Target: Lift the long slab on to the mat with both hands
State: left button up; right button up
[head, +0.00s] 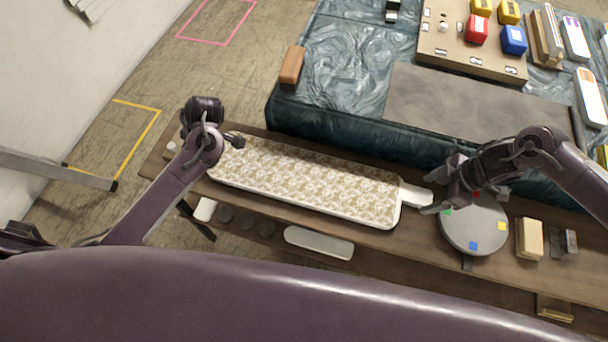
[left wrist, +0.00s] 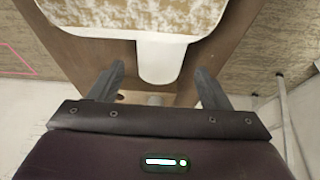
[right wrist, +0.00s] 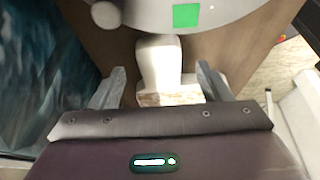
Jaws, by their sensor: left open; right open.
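The long slab (head: 300,180) has a mottled cream-and-tan face, a white rim and a white tab at each end. It lies flat on a wooden bench (head: 400,262). My left gripper (head: 236,141) is open at its left end; in the left wrist view the white tab (left wrist: 160,60) lies between the spread fingers with gaps either side. My right gripper (head: 432,203) is open at the right end; in the right wrist view the right tab (right wrist: 160,62) shows between its fingers. I cannot tell whether they touch it. The grey-brown mat (head: 460,105) lies bare on the plastic-covered table.
A round grey turntable (head: 473,228) with coloured squares stands right of the slab, close to my right gripper. A tan block (head: 529,238) is beyond it. A brown block (head: 291,65) sits at the covered table's left edge. A board with coloured blocks (head: 470,45) is behind the mat.

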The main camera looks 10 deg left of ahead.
pick_arm(q)
jog(key=shift+x, duration=1.15)
pick_arm(e)
jog(key=shift+x, duration=1.15)
pick_arm(q)
grip_shut()
pick_arm(e)
grip_shut()
pick_arm(q)
jog(key=shift+r, duration=0.1)
pick_arm(e)
jog(key=shift+w+r, duration=0.1)
